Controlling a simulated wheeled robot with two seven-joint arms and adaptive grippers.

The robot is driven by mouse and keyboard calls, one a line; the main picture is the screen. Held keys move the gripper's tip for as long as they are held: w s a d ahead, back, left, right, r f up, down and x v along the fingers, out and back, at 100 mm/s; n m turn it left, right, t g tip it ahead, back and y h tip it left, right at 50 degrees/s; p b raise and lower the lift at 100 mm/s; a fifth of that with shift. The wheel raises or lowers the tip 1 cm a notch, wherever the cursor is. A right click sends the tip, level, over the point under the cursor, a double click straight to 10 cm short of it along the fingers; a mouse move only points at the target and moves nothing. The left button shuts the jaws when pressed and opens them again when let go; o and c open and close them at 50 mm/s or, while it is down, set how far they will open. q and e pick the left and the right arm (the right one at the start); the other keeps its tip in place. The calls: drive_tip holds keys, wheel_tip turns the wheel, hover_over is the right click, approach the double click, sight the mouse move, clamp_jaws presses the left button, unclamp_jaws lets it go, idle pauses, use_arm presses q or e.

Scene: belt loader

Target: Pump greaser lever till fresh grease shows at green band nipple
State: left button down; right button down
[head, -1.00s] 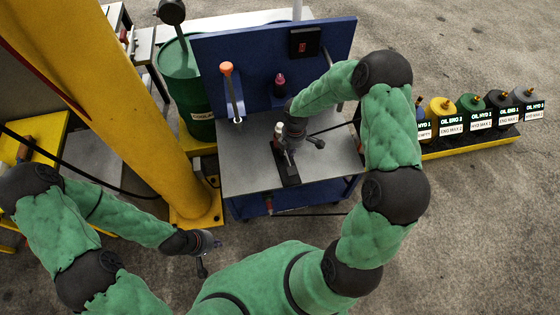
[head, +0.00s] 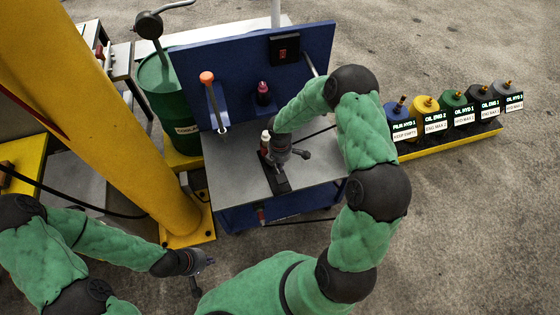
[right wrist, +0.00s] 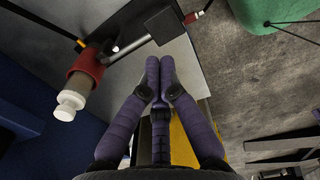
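The device on the cart top has a dark base plate (head: 278,182) and a pale-topped barrel (head: 265,137). In the right wrist view a barrel with a red collar (right wrist: 86,64) and a white cap (right wrist: 70,104) lies left of my fingers. My right gripper (right wrist: 160,64) has its purple fingertips together, with nothing visible between them; it is over the cart top beside the device.
The blue cart back panel (head: 235,75) carries an orange-topped tool (head: 207,80) and a dark bottle (head: 263,93). A green drum (head: 165,85) and yellow column (head: 130,130) stand left. Several labelled oil containers (head: 435,115) line a yellow-edged tray at right. Floor beyond is open.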

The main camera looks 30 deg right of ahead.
sight(280, 177)
wheel_tip(280, 177, down, 7)
drive_tip(key=shift+b, duration=1.25)
